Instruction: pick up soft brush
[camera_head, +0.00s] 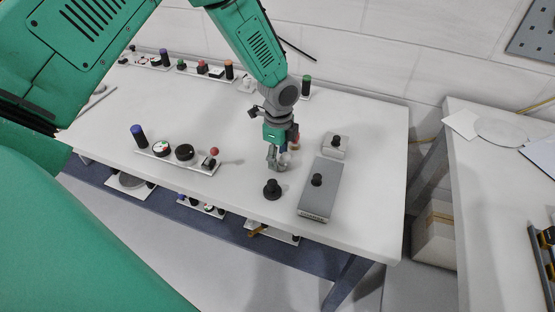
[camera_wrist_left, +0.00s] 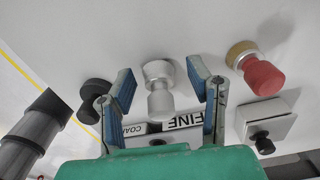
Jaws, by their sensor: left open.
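My left gripper (camera_head: 276,163) is open, pointing down over the middle of the white table. In the left wrist view, its fingers (camera_wrist_left: 160,76) stand apart on either side of a silver-grey knobbed piece (camera_wrist_left: 160,88) with a wider pale head. This piece may be the soft brush, but I cannot tell for sure. I cannot see the fingers touching it. A red-handled piece with a tan round base (camera_wrist_left: 256,70) lies to the right, outside the fingers. In the head view the gripper largely hides the silver piece. My right gripper is not in view.
A grey block with a black knob (camera_head: 320,190), a white box with a black knob (camera_head: 335,146) and a black knob piece (camera_head: 272,189) surround the gripper closely. A strip of knobs (camera_head: 176,157) lies left. The table's front edge is near.

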